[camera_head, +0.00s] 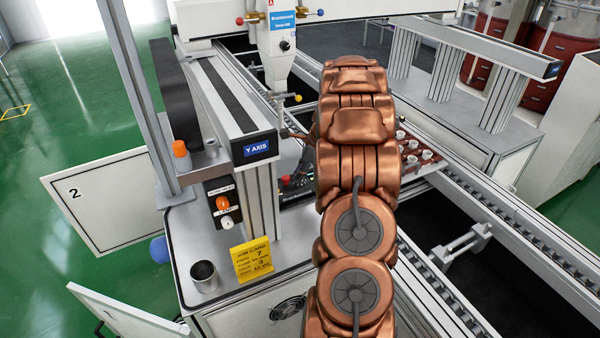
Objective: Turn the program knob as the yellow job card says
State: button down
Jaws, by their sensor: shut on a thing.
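The yellow job card (252,260) stands on the front of the bench; its heading reads "JOB CARD" with a 7 below. A 3 shows lower down, and the smaller lines are too blurred to read. My copper arm rises at the centre and hides much of the machine behind it. A dark part left of the arm looks like my gripper (299,168), low beside a dark panel with small red and green spots. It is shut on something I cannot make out. I cannot identify the program knob there; the arm hides part of that area.
A small panel with an orange knob (222,203) and a white knob (227,222) is left of the Y AXIS post (257,148). A metal cup (204,276) stands at the bench's left. Conveyor rails (500,215) run at right, with white pots (411,145) behind my arm.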

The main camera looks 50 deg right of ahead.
jog(key=shift+w+n+y+b, duration=0.15)
jog(key=shift+n+y+b, duration=0.15)
jog(key=shift+n, duration=0.3)
jog(key=shift+g, duration=0.3)
jog(key=c, duration=1)
grip_release()
jog(key=shift+o, duration=0.2)
jog(key=v, duration=1.2)
jog(key=shift+s, duration=0.2)
